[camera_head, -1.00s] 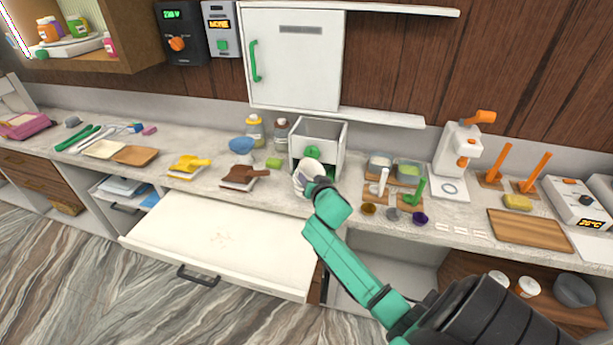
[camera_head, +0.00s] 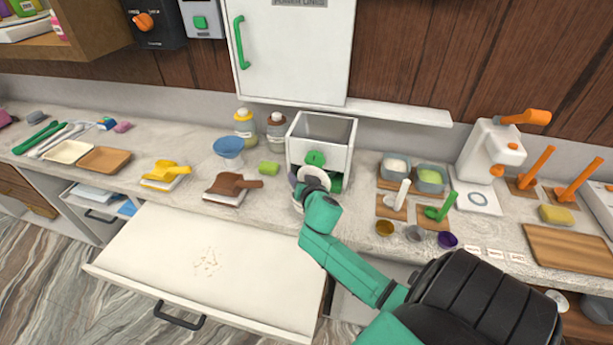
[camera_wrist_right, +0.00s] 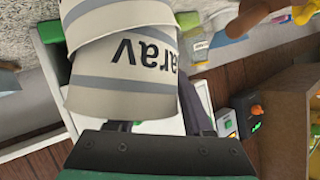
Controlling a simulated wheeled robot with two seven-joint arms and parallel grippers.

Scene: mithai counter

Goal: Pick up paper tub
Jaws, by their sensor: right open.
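A white paper tub (camera_head: 312,174) stands at the front of the white dispenser box (camera_head: 320,133), partly hidden by my right gripper (camera_head: 304,193). In the right wrist view the tub (camera_wrist_right: 125,78) is large and close, white with grey bands and dark lettering reading "arav". A second banded rim shows above it, so it looks like two tubs nested together. My right gripper is open, right at the tub; the head view does not show whether its fingers touch it. My left gripper is not in view.
A pulled-out white drawer (camera_head: 215,262) lies below the counter at left. A blue bowl (camera_head: 229,147), a green block (camera_head: 269,167) and a brown scoop (camera_head: 232,184) stand left of the dispenser. Grey containers (camera_head: 430,181) and small cups (camera_head: 413,233) stand to its right.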

